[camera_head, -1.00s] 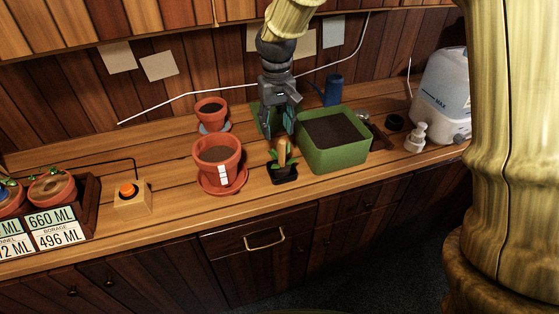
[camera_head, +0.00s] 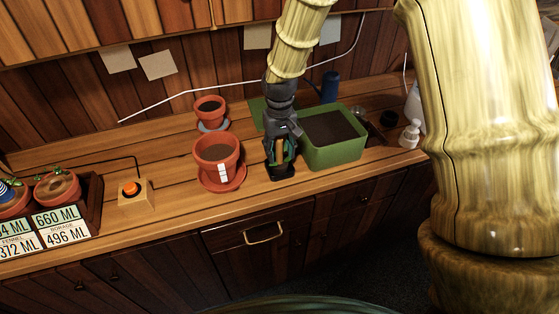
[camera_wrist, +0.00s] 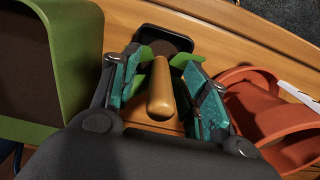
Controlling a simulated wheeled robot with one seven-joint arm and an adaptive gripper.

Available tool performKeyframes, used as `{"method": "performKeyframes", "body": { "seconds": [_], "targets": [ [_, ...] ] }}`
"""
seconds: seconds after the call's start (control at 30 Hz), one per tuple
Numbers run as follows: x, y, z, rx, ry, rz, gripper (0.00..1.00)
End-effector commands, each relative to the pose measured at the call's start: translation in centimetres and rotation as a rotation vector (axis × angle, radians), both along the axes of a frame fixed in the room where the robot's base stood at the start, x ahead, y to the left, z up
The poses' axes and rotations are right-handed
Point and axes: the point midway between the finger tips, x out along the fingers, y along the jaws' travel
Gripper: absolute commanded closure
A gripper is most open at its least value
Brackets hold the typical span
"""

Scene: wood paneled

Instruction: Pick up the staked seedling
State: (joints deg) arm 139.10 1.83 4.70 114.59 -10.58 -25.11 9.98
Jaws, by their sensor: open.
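The staked seedling stands in a small black pot (camera_head: 281,173) at the counter's front. In the wrist view its wooden stake (camera_wrist: 161,92) points up toward the camera, with green leaves (camera_wrist: 186,60) around its base and the dark pot (camera_wrist: 166,40) behind. My gripper (camera_head: 281,157) is lowered over the seedling. In the wrist view my gripper (camera_wrist: 164,90) is open, with one teal-padded finger on each side of the stake. Gaps show between the stake and both pads. In the head view the gripper hides most of the seedling.
A green planter (camera_head: 363,150) of soil stands close on the right in the head view. A terracotta pot (camera_head: 209,170) on a saucer stands on the left. An orange-button box (camera_head: 134,204) and a smaller pot (camera_head: 210,103) are farther left. The counter's front edge is near.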

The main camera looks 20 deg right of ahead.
Motion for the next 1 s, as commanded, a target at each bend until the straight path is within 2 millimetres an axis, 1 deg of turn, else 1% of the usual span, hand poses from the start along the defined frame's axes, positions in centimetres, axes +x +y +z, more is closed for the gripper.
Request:
{"method": "performKeyframes", "body": {
  "seconds": [0.13,0.33,0.37,0.5,0.6,1.0],
  "targets": [
    [0.04,0.0,-0.41,0.0,-0.001,0.0,0.55],
    [0.04,0.0,-0.46,0.0,-0.002,0.0,0.55],
    [0.04,0.0,-0.46,0.0,-0.002,0.0,0.58],
    [0.04,0.01,-0.45,0.0,-0.001,0.0,0.84],
    [0.04,0.01,-0.44,0.0,-0.001,0.0,1.0],
    [0.07,0.01,-0.35,0.0,-0.002,0.0,1.0]
  ]
}}
